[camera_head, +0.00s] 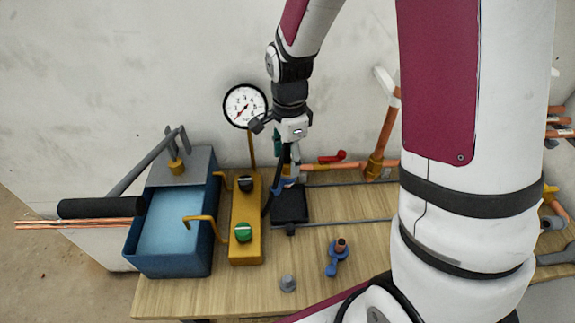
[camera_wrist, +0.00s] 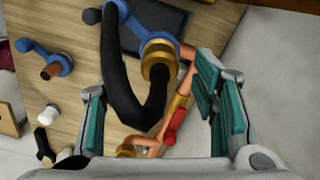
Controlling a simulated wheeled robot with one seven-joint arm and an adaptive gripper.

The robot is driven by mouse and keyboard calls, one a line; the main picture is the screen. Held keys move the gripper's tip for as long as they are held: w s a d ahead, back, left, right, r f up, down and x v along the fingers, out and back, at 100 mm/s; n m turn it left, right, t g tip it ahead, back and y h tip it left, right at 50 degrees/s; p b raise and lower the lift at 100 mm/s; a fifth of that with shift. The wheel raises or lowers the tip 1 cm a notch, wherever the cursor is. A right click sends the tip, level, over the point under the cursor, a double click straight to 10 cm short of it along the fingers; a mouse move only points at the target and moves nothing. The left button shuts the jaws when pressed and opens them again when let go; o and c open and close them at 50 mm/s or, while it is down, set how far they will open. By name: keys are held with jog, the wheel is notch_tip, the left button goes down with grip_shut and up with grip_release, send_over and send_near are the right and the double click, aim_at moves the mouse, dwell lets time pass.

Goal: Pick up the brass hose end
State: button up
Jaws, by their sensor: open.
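The brass hose end (camera_wrist: 155,68) shows in the wrist view as a gold collar on a looping black hose (camera_wrist: 117,75). It sits against a blue fitting (camera_wrist: 187,53). My gripper (camera_wrist: 160,112) is open, with its teal pads to the left and right of the hose and the collar beyond them. Nothing is clamped between the pads. In the head view my gripper (camera_head: 287,160) points down over the bench near a black plate (camera_head: 290,207). My gripper and the hose partly hide the brass end there.
Copper pipe with a red-handled valve (camera_head: 332,157) runs close on the right. A pressure gauge (camera_head: 245,106) stands behind. A yellow block (camera_head: 246,215) with knobs and a blue tank (camera_head: 170,262) are left. A blue fitting with a copper stub (camera_head: 338,257) lies in front.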

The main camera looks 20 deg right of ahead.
jog(key=shift+f, duration=0.95)
jog(key=c, duration=1)
jog(key=shift+r, duration=0.1)
notch_tip(320, 180, up, 10)
jog(key=shift+f, duration=0.2)
notch_tip(320, 180, up, 5)
jog(key=p, duration=0.3)
send_over(289, 160)
jog(key=shift+s+r, duration=0.1)
jog(key=shift+r, duration=0.1)
